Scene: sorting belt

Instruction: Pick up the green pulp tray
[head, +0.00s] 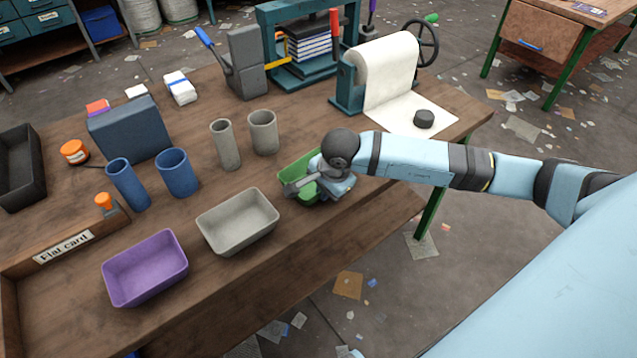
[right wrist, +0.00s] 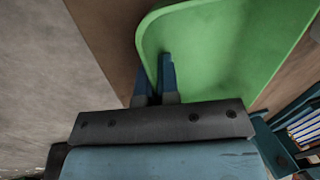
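The green pulp tray (head: 297,170) is at the right end of a row of trays, near the table's front edge. My right gripper (head: 298,186) is over its near side and hides much of it. In the right wrist view the green tray (right wrist: 225,50) fills the upper right. The right gripper's two fingers (right wrist: 154,82) are close together there, one on each side of the tray's wall, and look shut on it. The tray appears to be at table level; I cannot tell if it is lifted. My left gripper is not in view.
A grey tray (head: 238,222) and a purple tray (head: 145,268) stand to the left. Grey cups (head: 225,145) and blue cups (head: 177,173) stand behind them. A paper roll (head: 385,68) with a dark puck (head: 424,118) is at the back right. Floor lies beyond the front edge.

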